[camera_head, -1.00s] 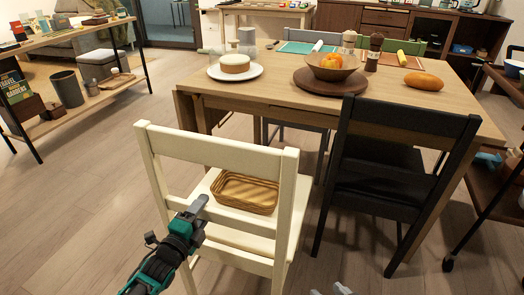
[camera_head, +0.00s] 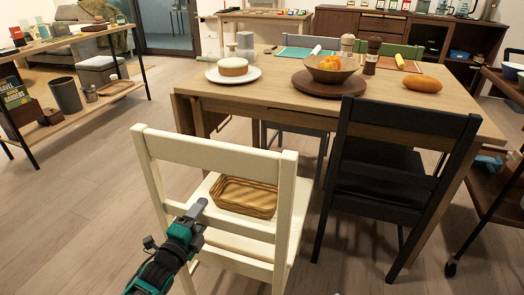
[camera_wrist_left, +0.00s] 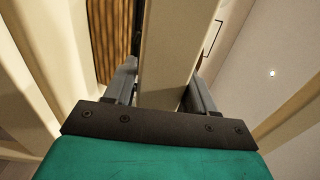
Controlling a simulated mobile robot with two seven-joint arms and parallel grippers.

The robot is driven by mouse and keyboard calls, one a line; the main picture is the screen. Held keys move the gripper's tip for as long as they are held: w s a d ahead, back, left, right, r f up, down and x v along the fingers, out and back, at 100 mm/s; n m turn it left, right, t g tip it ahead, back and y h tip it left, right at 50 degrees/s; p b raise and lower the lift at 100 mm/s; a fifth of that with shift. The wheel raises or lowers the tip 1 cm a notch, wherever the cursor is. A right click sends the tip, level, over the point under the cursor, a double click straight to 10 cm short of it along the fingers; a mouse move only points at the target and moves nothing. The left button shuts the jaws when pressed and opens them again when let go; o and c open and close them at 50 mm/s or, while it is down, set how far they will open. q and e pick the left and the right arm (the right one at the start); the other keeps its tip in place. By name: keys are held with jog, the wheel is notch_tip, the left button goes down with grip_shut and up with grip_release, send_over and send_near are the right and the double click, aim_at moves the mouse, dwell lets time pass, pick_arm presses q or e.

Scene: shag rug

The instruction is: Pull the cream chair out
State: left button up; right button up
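The cream chair (camera_head: 215,152) stands upright in front of the table's near left side, its back toward me. My left gripper (camera_head: 199,208) is at the lower slat of its backrest, near the left post. In the left wrist view the cream slat (camera_wrist_left: 168,50) runs between the two fingers (camera_wrist_left: 163,90) and fills the space between them; the gripper looks shut on it. My right gripper is not clearly in view.
The wooden table (camera_head: 270,97) holds a cake on a plate (camera_head: 233,73), a fruit bowl (camera_head: 331,68) and bread (camera_head: 422,84). A black chair (camera_head: 385,160) stands close to the right of the cream one. A dark cart (camera_head: 500,195) is at far right. Floor at left (camera_head: 75,200) is clear.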

pick_arm(q)
jog(key=shift+o, duration=0.6)
jog(key=shift+d+f, duration=0.1)
jog(key=shift+f, duration=0.3)
jog(key=o, duration=0.3)
jog(key=shift+r, duration=0.1)
jog(key=shift+o, duration=0.2)
pick_arm(e)
jog(key=shift+w+r, duration=0.1)
jog(key=shift+w, duration=0.1)
